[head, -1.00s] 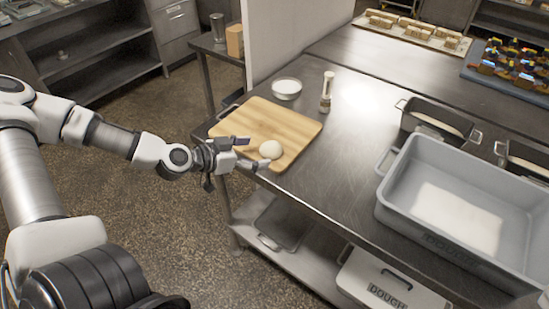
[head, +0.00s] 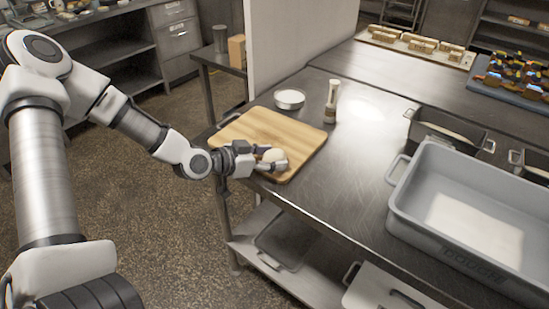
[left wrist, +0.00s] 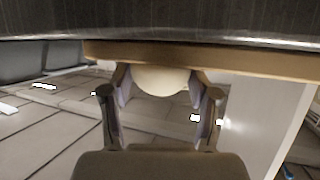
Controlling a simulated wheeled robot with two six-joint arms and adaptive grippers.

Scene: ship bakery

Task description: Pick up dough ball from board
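I cannot tell whether the ball still touches the board. My right gripper is not in view.
A white bowl (head: 289,99) and a shaker (head: 332,101) stand behind the board. A large grey dough tub (head: 440,245) and dark pans (head: 445,125) are on the steel table's (head: 350,190) right. A white partition (head: 300,45) rises at the back. The table between board and tub is clear.

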